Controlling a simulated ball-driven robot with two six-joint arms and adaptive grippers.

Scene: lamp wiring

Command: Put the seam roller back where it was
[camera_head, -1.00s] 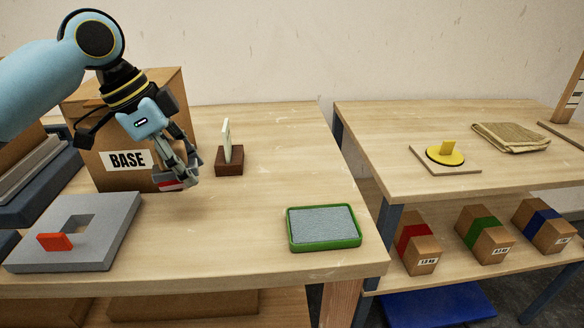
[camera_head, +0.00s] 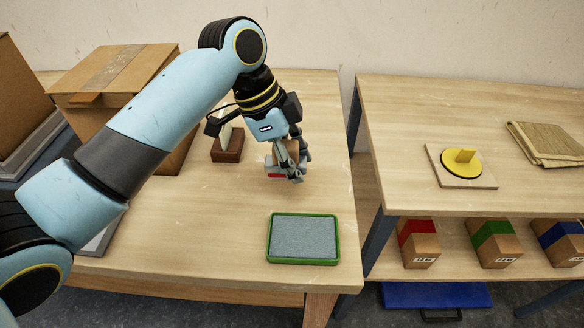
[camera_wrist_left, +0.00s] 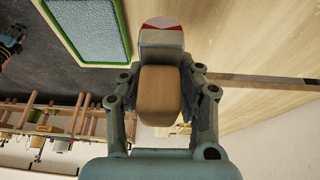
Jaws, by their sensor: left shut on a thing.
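My left gripper (camera_head: 288,168) is shut on a tan block-like thing (camera_wrist_left: 160,88), which has a grey part and a red-and-white end (camera_wrist_left: 162,24). It is the only thing here that could be the seam roller, but its shape does not show clearly. The gripper holds it over the left table, to the right of a dark brown holder (camera_head: 227,150) and behind a green tray (camera_head: 303,262) with a grey-blue pad. In the left wrist view the green tray (camera_wrist_left: 124,30) lies beyond the gripper. My right gripper is not in view.
A cardboard box (camera_head: 120,70) stands at the back left, partly behind my left arm. A gap separates the left table from the right table (camera_head: 400,110), which holds a yellow disc (camera_head: 475,171) and folded cloth (camera_head: 548,140). Banded boxes stand on its lower shelf. Bare wood surrounds the tray.

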